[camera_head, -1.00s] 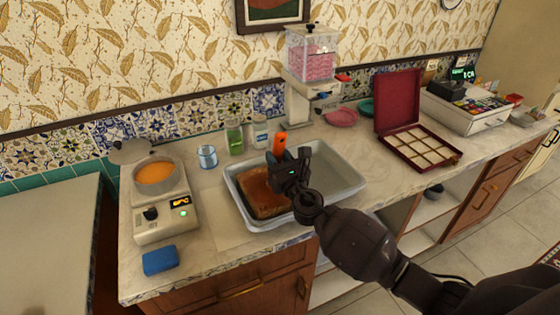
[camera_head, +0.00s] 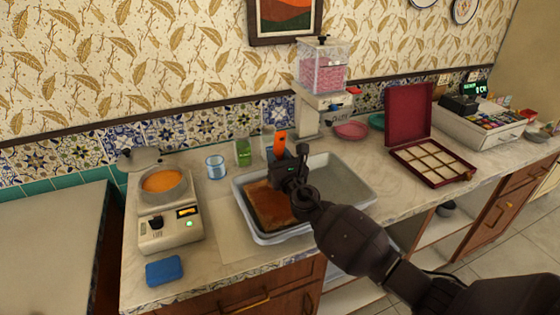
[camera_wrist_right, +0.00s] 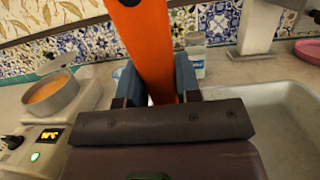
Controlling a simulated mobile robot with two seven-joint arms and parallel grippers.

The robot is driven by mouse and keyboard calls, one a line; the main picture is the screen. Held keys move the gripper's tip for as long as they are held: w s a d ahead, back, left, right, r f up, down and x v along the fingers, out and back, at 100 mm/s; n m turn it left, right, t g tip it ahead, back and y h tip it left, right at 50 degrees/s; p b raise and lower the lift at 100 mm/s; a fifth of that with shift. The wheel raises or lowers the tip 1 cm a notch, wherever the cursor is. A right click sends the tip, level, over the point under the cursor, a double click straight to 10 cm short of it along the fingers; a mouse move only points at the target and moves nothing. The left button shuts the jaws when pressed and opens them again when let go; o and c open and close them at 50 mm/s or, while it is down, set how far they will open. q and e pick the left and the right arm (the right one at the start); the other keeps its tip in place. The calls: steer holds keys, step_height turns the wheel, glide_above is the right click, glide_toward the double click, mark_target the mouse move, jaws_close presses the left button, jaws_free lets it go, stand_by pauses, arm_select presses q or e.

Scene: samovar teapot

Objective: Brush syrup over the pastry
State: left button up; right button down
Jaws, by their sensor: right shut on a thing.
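The pastry (camera_head: 268,206) is a brown slab in the left part of a pale metal tray (camera_head: 352,191). My right gripper (camera_head: 283,160) is shut on the orange handle of the brush (camera_head: 280,143), above the pastry's right side. In the right wrist view the orange handle (camera_wrist_right: 146,45) stands up between the two fingers. The brush's bristles are hidden by the gripper, so I cannot tell whether they touch the pastry. A pot of orange syrup (camera_head: 162,181) sits on a pale heater with a lit display. My left gripper is not in view.
A blue sponge (camera_head: 164,270) lies at the counter's front left. A glass (camera_head: 215,167) and a green bottle (camera_head: 243,152) stand behind the tray. A pink-filled dispenser (camera_head: 322,75) and an open red box (camera_head: 431,160) stand to the right.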

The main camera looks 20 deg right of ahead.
steer(key=shift+f+b+x, duration=0.15)
steer(key=shift+b+x, duration=0.2)
steer(key=shift+x, duration=0.4)
steer(key=shift+f+b+x, duration=0.15)
steer(key=shift+b+x, duration=0.15)
steer(key=shift+x, duration=0.45)
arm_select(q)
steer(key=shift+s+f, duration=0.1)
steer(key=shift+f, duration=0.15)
arm_select(e)
steer(key=shift+w+f, duration=0.2)
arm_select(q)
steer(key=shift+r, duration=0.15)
arm_select(e)
steer(key=shift+s, duration=0.15)
steer(key=shift+s, duration=0.2)
steer(key=shift+p+v, duration=0.55)
steer(key=shift+v, duration=0.85)
steer(key=shift+p+v, duration=0.35)
steer(key=shift+v, duration=0.5)
steer(key=shift+s+d+r+p, duration=0.15)
steer(key=shift+s+p, duration=0.2)
steer(key=shift+s, duration=0.8)
steer(key=shift+s+r+p, duration=0.15)
steer(key=shift+s+p, duration=0.2)
steer(key=shift+s, duration=0.75)
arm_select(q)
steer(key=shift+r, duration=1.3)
arm_select(e)
steer(key=shift+v, duration=1)
